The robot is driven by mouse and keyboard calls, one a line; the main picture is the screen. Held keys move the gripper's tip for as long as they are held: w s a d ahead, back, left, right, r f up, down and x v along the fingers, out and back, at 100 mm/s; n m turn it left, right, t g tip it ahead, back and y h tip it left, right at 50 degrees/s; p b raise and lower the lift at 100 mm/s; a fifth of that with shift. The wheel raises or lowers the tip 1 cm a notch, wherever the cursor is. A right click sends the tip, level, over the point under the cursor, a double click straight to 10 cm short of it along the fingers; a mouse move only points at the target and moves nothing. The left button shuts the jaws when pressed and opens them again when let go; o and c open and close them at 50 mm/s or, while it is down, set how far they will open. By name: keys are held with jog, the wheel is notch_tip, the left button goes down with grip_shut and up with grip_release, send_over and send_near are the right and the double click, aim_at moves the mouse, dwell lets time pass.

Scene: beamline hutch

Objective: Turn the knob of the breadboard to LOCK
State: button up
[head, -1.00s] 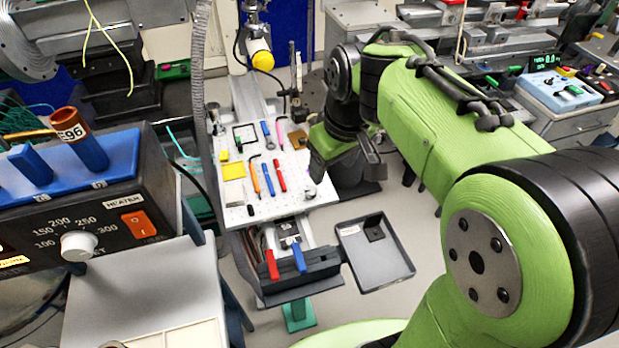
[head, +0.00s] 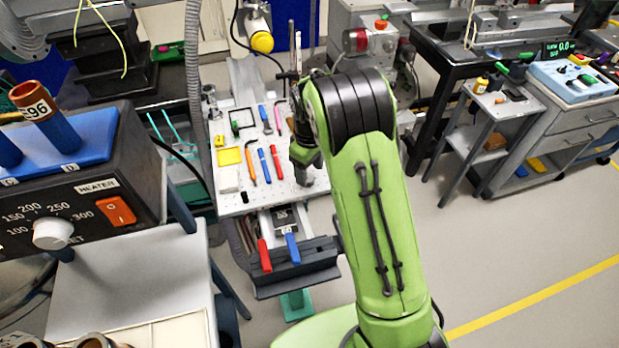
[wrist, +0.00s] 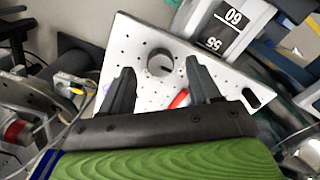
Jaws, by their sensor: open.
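The breadboard (head: 262,198) is a white perforated plate left of centre in the head view, with tools lying on it. The breadboard (wrist: 130,55) also shows in the wrist view. A round grey knob-like part (wrist: 160,64) stands on it there, with a dark curved side; I cannot read any LOCK mark. My gripper (wrist: 160,88) is open and empty, its two dark fingers pointing at the board on either side of that part, apart from it. In the head view my gripper (head: 308,174) is over the board's right front part, small and partly hidden by my arm.
Pens and tools, a yellow pad (head: 229,156) and a black frame lie on the board. Red (head: 264,256) and blue (head: 293,248) handles stand at its front. A heater box (head: 100,175) is at left. A black plate marked 60 and 55 (wrist: 222,32) is beyond the board.

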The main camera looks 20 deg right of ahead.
aim_at(310, 179)
notch_tip(310, 179, down, 3)
jog(key=c, duration=1)
jog(key=shift+c, duration=0.2)
jog(key=shift+r+m, duration=0.1)
jog(key=shift+m, duration=0.2)
jog(key=m, duration=0.3)
jog(key=shift+a+m, duration=0.1)
jog(key=shift+m, duration=0.2)
jog(key=m, duration=0.4)
jog(key=shift+a+m+p, duration=0.1)
jog(key=shift+m+p, duration=0.2)
jog(key=shift+p, duration=0.1)
jog(key=m, duration=0.4)
jog(key=shift+w+a, duration=0.1)
jog(key=m, duration=0.5)
